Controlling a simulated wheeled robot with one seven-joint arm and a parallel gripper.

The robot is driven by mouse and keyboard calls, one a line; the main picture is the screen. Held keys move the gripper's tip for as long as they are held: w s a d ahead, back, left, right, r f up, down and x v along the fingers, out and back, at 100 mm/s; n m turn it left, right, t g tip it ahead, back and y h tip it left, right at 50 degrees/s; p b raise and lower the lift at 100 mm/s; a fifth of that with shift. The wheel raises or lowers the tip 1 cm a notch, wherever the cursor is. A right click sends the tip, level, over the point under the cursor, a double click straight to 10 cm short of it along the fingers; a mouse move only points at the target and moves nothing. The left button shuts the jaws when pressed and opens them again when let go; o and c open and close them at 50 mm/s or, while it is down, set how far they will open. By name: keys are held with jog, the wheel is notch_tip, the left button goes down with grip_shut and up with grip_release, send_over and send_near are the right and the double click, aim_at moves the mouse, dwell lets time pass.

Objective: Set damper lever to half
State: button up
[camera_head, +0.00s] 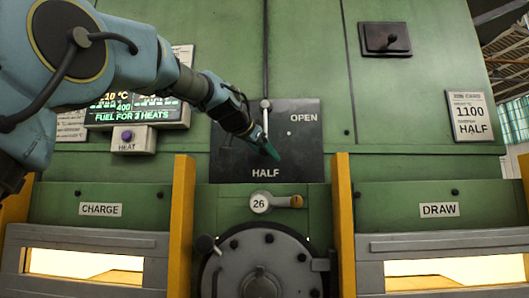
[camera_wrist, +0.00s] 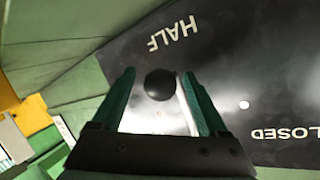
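The black damper plate (camera_head: 300,160) is on the green furnace front, with OPEN at its upper right and HALF at its bottom. CLOSED shows partly in the wrist view. The damper lever (camera_head: 265,118) is a pale rod whose lower part is hidden behind my gripper (camera_head: 268,150) in the head view. In the wrist view, the lever's round black knob (camera_wrist: 160,85) sits between the two green fingers of my gripper (camera_wrist: 156,75), which are apart with small gaps beside the knob. Contact cannot be told.
A card (camera_head: 468,116) at the right reads 1100 and HALF. A display (camera_head: 137,105) and a HEAT button box (camera_head: 133,139) are at the left. Yellow posts (camera_head: 344,220) flank a round grey hatch (camera_head: 262,270) below the plate. Glowing CHARGE and DRAW openings are at the lower sides.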

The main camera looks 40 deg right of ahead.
jog(key=b+v, duration=0.2)
jog(key=v, duration=0.8)
jog(key=shift+s+a, duration=0.15)
jog(key=shift+a, duration=0.2)
jog(key=shift+r, duration=0.15)
